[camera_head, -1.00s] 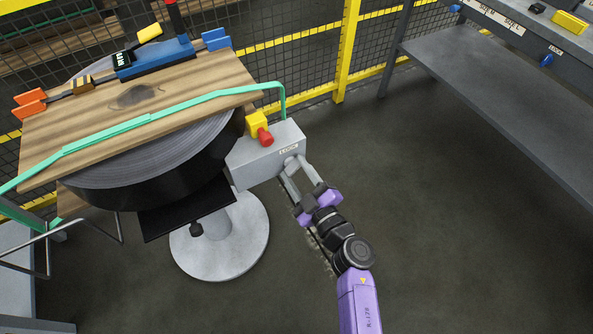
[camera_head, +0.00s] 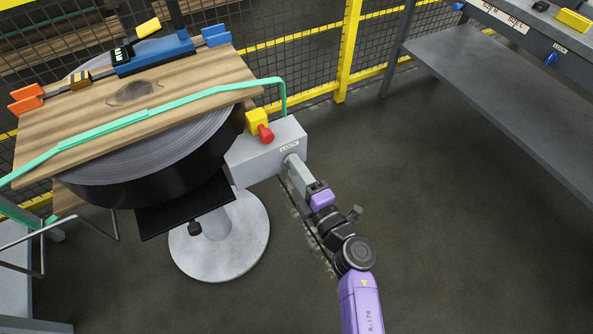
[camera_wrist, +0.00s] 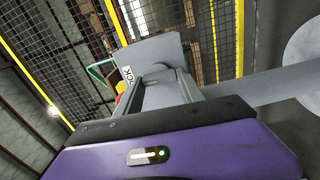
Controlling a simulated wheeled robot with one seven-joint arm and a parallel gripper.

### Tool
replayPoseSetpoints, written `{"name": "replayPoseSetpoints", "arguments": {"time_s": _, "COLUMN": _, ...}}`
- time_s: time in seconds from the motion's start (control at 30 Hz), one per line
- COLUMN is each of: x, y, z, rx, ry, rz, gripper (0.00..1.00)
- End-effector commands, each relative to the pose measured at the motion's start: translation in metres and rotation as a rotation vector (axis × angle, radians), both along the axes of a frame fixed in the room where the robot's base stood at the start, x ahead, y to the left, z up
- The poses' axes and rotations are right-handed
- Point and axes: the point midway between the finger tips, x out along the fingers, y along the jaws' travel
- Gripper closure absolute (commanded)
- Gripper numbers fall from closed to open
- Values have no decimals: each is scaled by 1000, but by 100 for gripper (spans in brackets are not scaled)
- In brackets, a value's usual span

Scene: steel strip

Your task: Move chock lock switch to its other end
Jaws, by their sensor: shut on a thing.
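The grey box (camera_head: 268,152) with the LOCK label (camera_head: 289,146) stands beside the black coil. In the wrist view, the box (camera_wrist: 150,52) and its label (camera_wrist: 127,75) are straight ahead. My gripper (camera_head: 293,162) reaches the box's near right face below the label. Its fingers, seen edge-on in the head view, are shut on the chock lock switch. The switch itself is mostly hidden by the fingers. In the wrist view, my gripper (camera_wrist: 162,74) has its fingertips close against the box, around a small rounded grey part.
A yellow block (camera_head: 257,119) with a red knob (camera_head: 265,133) sits on the box. A grey bench (camera_head: 500,95) stands right. Floor between is clear.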

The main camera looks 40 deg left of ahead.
Motion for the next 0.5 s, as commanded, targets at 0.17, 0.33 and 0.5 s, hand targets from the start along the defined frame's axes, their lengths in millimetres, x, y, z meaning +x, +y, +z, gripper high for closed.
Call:
{"name": "replayPoseSetpoints", "arguments": {"time_s": 0.17, "x": -1, "y": 0, "z": -2, "rx": -20, "ry": -43, "rz": 1, "gripper": 95}}
{"name": "replayPoseSetpoints", "arguments": {"time_s": 0.33, "x": -1, "y": 0, "z": -2, "rx": -27, "ry": -61, "rz": 1, "gripper": 95}}
{"name": "replayPoseSetpoints", "arguments": {"time_s": 0.5, "x": -1, "y": 0, "z": -2, "rx": -30, "ry": -64, "rz": 1, "gripper": 95}}
